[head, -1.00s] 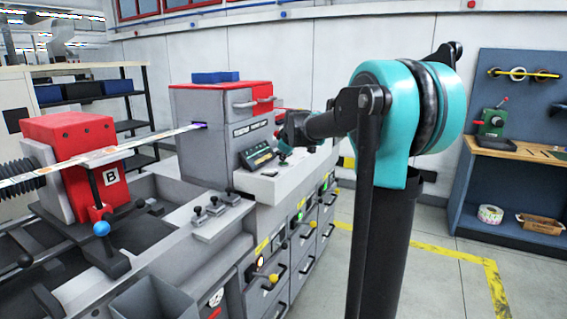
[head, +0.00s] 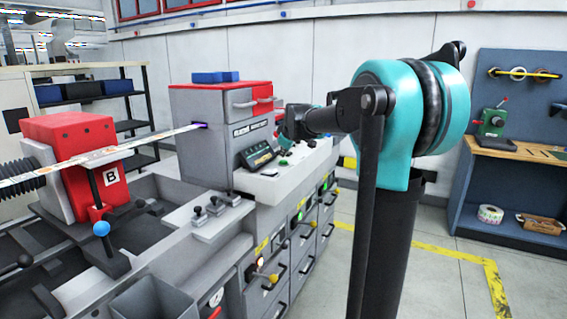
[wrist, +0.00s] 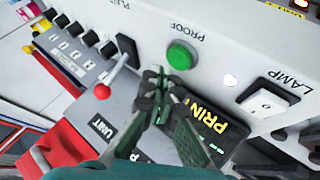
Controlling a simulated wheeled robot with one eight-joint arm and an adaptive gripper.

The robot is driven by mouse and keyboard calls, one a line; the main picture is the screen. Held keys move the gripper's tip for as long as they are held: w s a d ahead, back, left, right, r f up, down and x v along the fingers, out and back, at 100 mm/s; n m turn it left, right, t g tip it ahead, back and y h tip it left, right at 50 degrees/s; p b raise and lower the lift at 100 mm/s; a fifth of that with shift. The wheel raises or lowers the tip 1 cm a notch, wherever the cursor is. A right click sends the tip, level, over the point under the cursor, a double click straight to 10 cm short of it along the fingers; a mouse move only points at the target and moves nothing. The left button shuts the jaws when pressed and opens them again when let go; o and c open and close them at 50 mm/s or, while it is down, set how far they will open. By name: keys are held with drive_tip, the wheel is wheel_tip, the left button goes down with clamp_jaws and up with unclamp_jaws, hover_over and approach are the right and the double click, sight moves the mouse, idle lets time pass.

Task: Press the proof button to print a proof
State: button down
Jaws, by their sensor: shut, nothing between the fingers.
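The proof button is a round green button (wrist: 181,55) on the white control panel (wrist: 225,50), next to the label PROOF, which appears upside down in the wrist view. My gripper (wrist: 160,75) is shut and empty, its fingertips just left of and slightly below the green button in that view. I cannot tell whether the tips touch the panel; no finger covers the button. In the head view my gripper (head: 284,150) is small, over the panel top (head: 270,180) of the grey machine, and the button is not clearly visible there.
Near the button are a white LAMP rocker switch (wrist: 268,98), a red-knobbed lever (wrist: 122,70), several black knobs (wrist: 90,38) and a dark PRINT display (wrist: 205,120). In the head view a red unit marked B (head: 75,150) stands at left. The floor at right is clear.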

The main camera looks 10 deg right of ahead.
sight(284, 162)
drive_tip(key=shift+r, duration=2.5)
